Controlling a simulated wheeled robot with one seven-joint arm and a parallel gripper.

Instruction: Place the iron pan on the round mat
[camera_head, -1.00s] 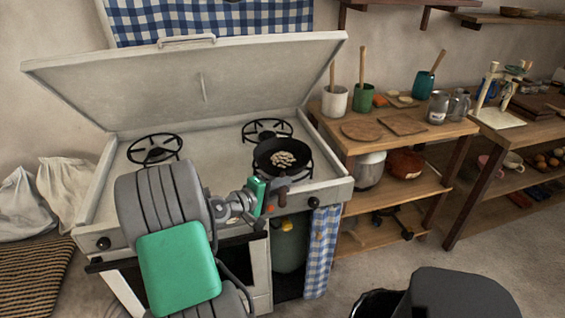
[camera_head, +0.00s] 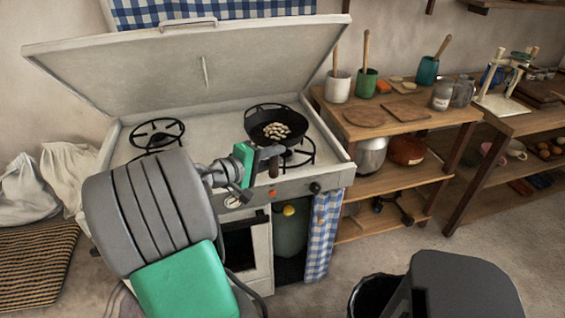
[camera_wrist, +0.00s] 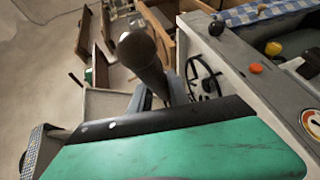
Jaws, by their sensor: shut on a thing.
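The black iron pan (camera_head: 276,129) holds several pale pieces of food. It shows over the right side of the stove, in front of the rear right burner in the head view; its exact height is hard to tell. My gripper (camera_head: 264,153) is shut on the pan's brown handle (camera_head: 273,167). In the wrist view the dark handle (camera_wrist: 139,52) stands between the fingers of my gripper (camera_wrist: 155,92); the pan's bowl is hidden there. The round mat (camera_head: 364,117), a brown disc, lies bare on the wooden table right of the stove.
The stove (camera_head: 130,115) has a raised lid (camera_head: 190,75) behind the pan. The front right burner (camera_head: 300,158) is bare. On the wooden table, a square board (camera_head: 403,111) lies beside the mat. Utensil pots (camera_head: 338,88) stand behind it and metal jugs (camera_head: 442,96) to its right.

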